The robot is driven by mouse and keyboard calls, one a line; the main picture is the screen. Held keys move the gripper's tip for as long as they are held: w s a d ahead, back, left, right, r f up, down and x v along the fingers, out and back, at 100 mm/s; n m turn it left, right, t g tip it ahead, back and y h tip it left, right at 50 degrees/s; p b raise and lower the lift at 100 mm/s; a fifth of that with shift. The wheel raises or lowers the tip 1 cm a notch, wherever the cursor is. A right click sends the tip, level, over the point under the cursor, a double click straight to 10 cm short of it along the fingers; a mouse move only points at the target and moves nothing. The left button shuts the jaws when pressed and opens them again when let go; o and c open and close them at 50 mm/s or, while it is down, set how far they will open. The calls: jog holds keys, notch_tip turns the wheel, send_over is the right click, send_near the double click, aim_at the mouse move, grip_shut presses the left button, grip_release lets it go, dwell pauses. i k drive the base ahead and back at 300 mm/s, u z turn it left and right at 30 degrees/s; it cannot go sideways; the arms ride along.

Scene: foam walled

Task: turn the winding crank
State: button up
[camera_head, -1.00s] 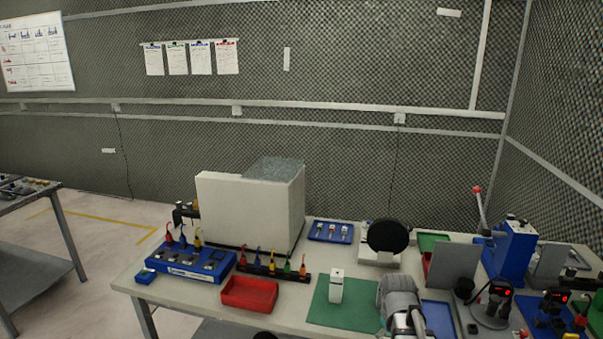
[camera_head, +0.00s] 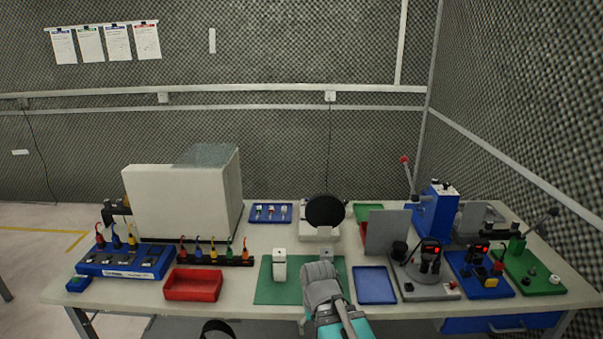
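I cannot tell for sure which part is the winding crank. A lever with a black knob (camera_head: 553,212) rises at the right end of the table, by a green board (camera_head: 540,280). A lever with a red ball (camera_head: 404,159) stands up from a blue press (camera_head: 435,212) at the back right. My arm, grey with teal, reaches up from the bottom middle over the green mat. Its gripper fingers do not show. The arm is well to the left of both levers.
A white block (camera_head: 279,266) stands on the green mat (camera_head: 265,294). A red tray (camera_head: 193,286), a blue tray (camera_head: 374,286) and a large white box (camera_head: 180,200) are on the table. A grey upright panel (camera_head: 387,233) and boards with red displays stand at the right.

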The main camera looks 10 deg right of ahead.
aim_at(421, 271)
jog(key=z, duration=1.2)
jog(key=i, duration=0.45)
jog(key=u, duration=0.15)
